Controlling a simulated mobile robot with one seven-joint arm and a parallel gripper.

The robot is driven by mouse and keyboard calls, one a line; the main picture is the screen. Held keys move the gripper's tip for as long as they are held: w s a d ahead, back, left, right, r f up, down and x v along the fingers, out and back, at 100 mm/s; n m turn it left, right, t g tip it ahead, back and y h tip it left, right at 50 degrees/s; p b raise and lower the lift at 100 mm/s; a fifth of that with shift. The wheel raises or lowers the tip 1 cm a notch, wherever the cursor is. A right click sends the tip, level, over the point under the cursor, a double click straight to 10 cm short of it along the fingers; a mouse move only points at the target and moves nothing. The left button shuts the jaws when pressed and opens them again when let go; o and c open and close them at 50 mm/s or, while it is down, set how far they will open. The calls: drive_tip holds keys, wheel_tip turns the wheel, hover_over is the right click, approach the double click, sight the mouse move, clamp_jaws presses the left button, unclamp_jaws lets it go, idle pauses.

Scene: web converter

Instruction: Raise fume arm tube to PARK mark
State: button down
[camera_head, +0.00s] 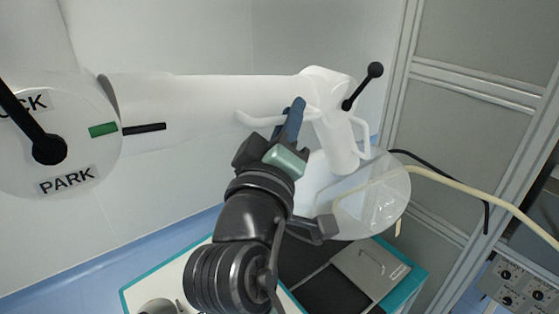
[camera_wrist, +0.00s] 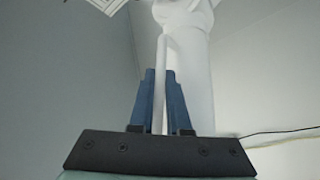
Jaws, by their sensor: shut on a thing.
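The white fume arm tube (camera_head: 220,97) runs nearly level from a round joint (camera_head: 75,160) at left to an elbow at right. The joint carries a PARK label (camera_head: 67,179), a partly cut-off label ending in "CK", a green bar (camera_head: 102,130) and a black lever (camera_head: 48,150). A black bar (camera_head: 144,128) on the tube lies beside the green bar, nearly in line. My gripper (camera_head: 294,108) is at the thin white handle (camera_head: 258,120) near the elbow. In the wrist view its blue fingers (camera_wrist: 162,75) are shut around the handle's white bar (camera_wrist: 159,85).
A clear round hood (camera_head: 372,205) hangs below the elbow, and a black-knobbed lever (camera_head: 362,86) sticks out there. A teal-edged table (camera_head: 405,290) stands below. A beige hose (camera_head: 485,205) and black cable cross at right before grey cabinet panels (camera_head: 480,125).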

drive_tip(key=r, duration=0.2)
drive_tip(key=r+n+t, duration=0.1)
drive_tip(key=r, duration=0.1)
drive_tip(key=r+n+t, duration=0.1)
drive_tip(key=r, duration=0.1)
drive_tip(key=shift+w+d+r, duration=0.1)
drive_tip(key=shift+d, duration=0.2)
drive_tip(key=c, duration=1)
unclamp_jaws()
drive_tip(key=shift+o, duration=0.5)
drive_tip(key=shift+f, duration=0.25)
